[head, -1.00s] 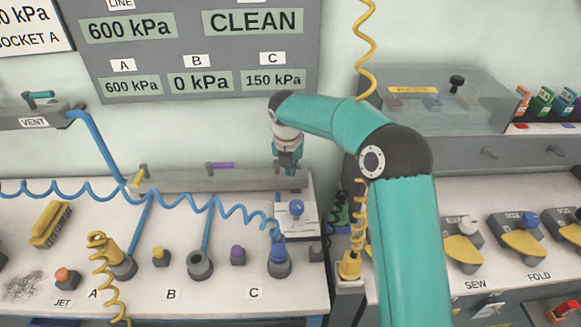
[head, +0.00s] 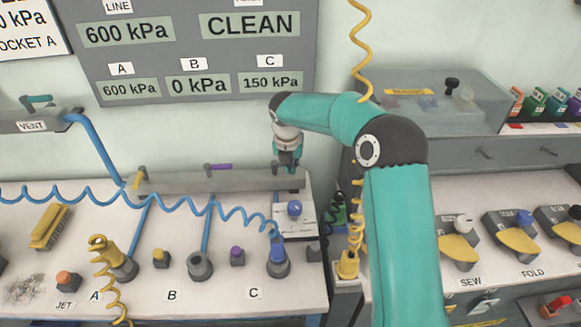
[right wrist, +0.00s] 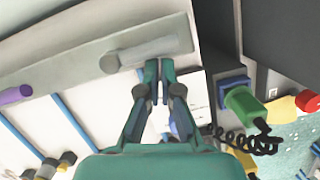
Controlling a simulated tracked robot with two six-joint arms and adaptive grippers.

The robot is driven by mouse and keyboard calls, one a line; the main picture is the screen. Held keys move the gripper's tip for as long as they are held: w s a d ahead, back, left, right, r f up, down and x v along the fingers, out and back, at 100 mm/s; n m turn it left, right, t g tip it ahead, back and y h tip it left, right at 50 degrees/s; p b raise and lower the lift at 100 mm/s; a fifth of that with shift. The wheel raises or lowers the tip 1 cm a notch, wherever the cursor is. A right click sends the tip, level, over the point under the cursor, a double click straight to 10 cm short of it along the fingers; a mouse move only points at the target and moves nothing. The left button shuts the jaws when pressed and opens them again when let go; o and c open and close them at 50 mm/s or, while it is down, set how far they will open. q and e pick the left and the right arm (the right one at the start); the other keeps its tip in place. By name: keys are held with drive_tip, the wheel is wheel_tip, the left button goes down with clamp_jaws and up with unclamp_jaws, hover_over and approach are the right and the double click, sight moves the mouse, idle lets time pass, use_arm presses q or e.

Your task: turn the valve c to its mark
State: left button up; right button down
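Valve c shows in the right wrist view as a grey lever (right wrist: 155,50) lying along the grey manifold bar, with its round hub at its left end. In the head view my right gripper and arm cover that end of the manifold, so I cannot make out the lever or its mark there. My right gripper (head: 287,164) is over the manifold's right end. In the wrist view its fingers (right wrist: 158,72) are together beside the lever's lower edge; contact is unclear. The C display (head: 270,82) reads 150 kPa. My left gripper is not in view.
The manifold bar (head: 190,182) also carries a yellow lever (head: 139,178) and a purple lever (head: 219,167). A small panel with a blue knob (head: 294,208) stands below my right gripper. Blue coiled hose (head: 60,190) crosses the bench; yellow coils hang near my right arm.

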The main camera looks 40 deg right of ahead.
drive_tip(key=s+a+r+b, duration=0.2)
drive_tip(key=s+r, duration=0.3)
drive_tip(key=r, duration=0.3)
drive_tip(key=shift+a+r, duration=0.4)
drive_tip(key=shift+a, duration=0.45)
